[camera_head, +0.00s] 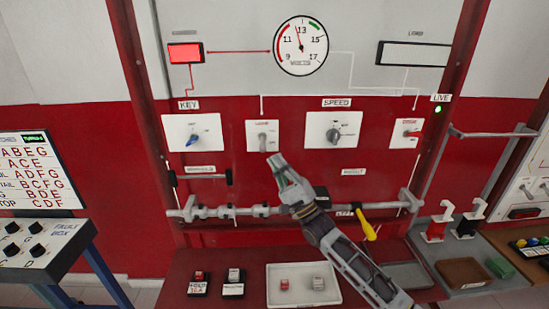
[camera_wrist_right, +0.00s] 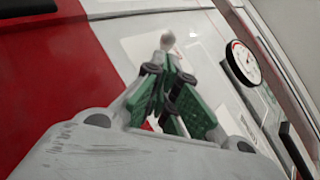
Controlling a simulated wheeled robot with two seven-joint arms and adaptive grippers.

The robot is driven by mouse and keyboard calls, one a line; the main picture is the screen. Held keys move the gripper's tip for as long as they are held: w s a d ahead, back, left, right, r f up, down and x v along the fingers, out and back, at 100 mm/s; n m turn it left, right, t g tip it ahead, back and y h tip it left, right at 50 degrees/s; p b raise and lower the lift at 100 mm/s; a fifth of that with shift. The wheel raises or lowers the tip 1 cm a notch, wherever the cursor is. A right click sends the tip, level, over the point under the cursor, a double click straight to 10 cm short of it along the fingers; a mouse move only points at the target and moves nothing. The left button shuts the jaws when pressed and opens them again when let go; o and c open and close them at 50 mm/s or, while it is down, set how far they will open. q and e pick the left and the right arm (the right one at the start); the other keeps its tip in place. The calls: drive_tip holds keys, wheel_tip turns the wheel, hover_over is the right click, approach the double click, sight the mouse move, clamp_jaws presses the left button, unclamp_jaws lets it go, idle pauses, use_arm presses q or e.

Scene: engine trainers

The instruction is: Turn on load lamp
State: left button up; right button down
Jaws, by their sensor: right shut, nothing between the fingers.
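The load lamp panel (camera_head: 415,53), under a LOAD label at the upper right of the head view, is a plain white rectangle in a black frame. A small toggle switch (camera_head: 262,139) sits on a white plate between the KEY and SPEED plates; its label is too small to read surely. My right gripper (camera_head: 274,160) is shut and empty, just below that plate. In the wrist view its green-padded fingers (camera_wrist_right: 168,75) point at a pale rounded knob (camera_wrist_right: 167,40), close to their tips; I cannot tell whether they touch. My left gripper is not in view.
A KEY switch (camera_head: 191,136), a SPEED knob (camera_head: 333,133) and a red switch (camera_head: 411,133) share the panel. A red lamp (camera_head: 185,52) glows at upper left beside the round gauge (camera_head: 301,45). A grey rail (camera_head: 230,211) and a yellow handle (camera_head: 366,225) lie below.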

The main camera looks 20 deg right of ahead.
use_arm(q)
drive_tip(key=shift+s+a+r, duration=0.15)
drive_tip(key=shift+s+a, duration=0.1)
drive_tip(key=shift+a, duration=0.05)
use_arm(e)
drive_tip(key=shift+x, duration=0.85)
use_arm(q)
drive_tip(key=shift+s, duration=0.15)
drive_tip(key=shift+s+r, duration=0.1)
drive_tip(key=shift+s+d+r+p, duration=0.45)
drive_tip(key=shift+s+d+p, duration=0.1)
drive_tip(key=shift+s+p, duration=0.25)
use_arm(e)
drive_tip(key=shift+r+m+h, duration=0.1)
drive_tip(key=shift+m+h, duration=0.4)
drive_tip(key=shift+m, duration=0.1)
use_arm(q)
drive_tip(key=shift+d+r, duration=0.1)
